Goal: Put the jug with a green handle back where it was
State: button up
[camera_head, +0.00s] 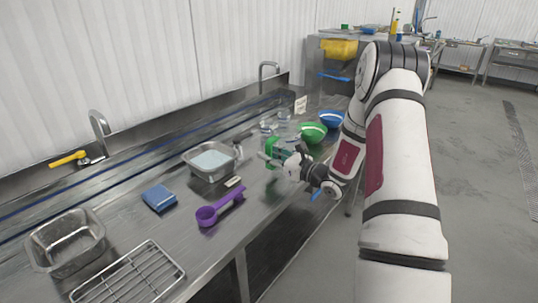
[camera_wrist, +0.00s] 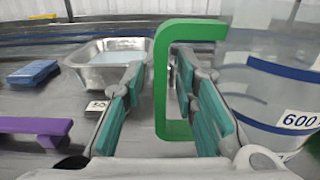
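The clear jug (camera_wrist: 270,95) with a blue band and a "600" label fills the right side of the wrist view. Its green C-shaped handle (camera_wrist: 161,85) points left, toward the middle. My gripper (camera_wrist: 155,95) has teal pads and is open. Its fingers stand on either side of the handle's upright bar, the right one reaching through the loop. Gaps show beside the bar, so it does not look clamped. In the head view my gripper (camera_head: 275,153) is low over the counter, and the jug there is mostly hidden or hard to make out.
A metal pan (camera_head: 191,162) with pale contents is left of my gripper. A purple scoop (camera_head: 220,207), a blue sponge (camera_head: 158,198) and a wire rack (camera_head: 128,277) lie nearer on the counter. A green bowl (camera_head: 313,133) and a blue bowl (camera_head: 331,119) stand beyond my gripper.

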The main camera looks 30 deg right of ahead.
jog(key=shift+r, duration=0.2)
jog(key=v, duration=1.1)
jog(key=s+a+r+n+g+y, duration=0.25)
jog(key=a+r+n+g, duration=0.2)
jog(key=a, duration=0.35)
jog(key=s+a+r+n+g+y, duration=0.2)
jog(key=s+a+r+n+g, duration=0.15)
jog(key=a+n, duration=0.35)
jog(key=s+a+r+n+g+y, duration=0.2)
jog(key=s+a+r+n+g, duration=0.15)
jog(key=a, duration=0.55)
jog(key=s+a+n+g+h, duration=0.5)
jog(key=s+n, duration=0.4)
jog(key=s, duration=0.2)
jog(key=s+d+r+n+t+h, duration=0.4)
jog(key=s+d+n+h, duration=0.1)
jog(key=s+n+h, duration=0.2)
jog(key=shift+r+n, duration=0.2)
jog(key=shift+n, duration=0.4)
